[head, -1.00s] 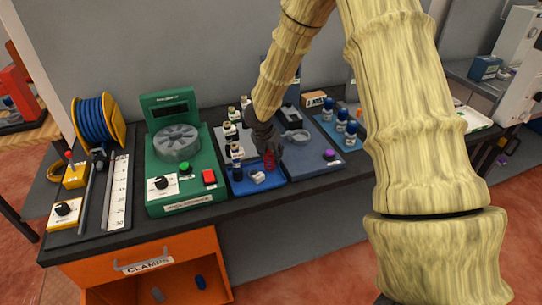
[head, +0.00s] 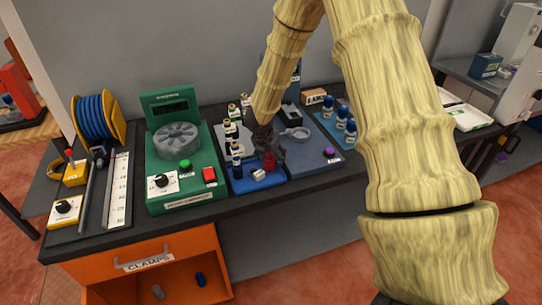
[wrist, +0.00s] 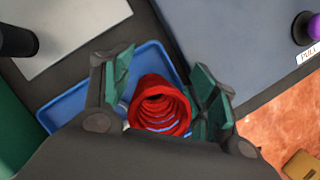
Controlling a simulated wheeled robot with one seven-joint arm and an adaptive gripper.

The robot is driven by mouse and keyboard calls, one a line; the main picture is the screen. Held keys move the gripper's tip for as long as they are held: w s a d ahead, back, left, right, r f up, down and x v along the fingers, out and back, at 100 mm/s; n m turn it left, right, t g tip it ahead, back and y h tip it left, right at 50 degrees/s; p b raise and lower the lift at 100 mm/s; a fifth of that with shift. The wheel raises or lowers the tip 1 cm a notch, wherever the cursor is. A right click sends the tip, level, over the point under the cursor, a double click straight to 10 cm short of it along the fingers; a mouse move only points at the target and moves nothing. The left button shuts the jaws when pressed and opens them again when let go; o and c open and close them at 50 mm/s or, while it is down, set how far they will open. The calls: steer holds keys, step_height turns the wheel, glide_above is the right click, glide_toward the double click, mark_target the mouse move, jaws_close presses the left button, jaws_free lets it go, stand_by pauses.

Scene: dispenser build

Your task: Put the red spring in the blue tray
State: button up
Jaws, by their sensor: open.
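The red spring (wrist: 160,105) stands in the blue tray (wrist: 66,108), its open coiled end facing the wrist camera. In the head view the spring (head: 269,161) shows as a small red shape at the tray's back right, partly behind my gripper. The blue tray (head: 240,186) lies on the bench in the head view. My gripper (wrist: 160,88) is open, with one green-padded finger on each side of the spring. The pads look apart from the coil. In the head view my gripper (head: 268,150) is low over the tray.
A green machine (head: 180,165) stands to the left. A grey-blue panel with a purple knob (head: 329,153) lies to the right, and blue-capped bottles (head: 350,130) stand beyond it.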

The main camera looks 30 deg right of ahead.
steer(key=shift+r, duration=0.15)
steer(key=b+v, duration=0.1)
steer(key=v, duration=1.1)
stand_by(0.3)
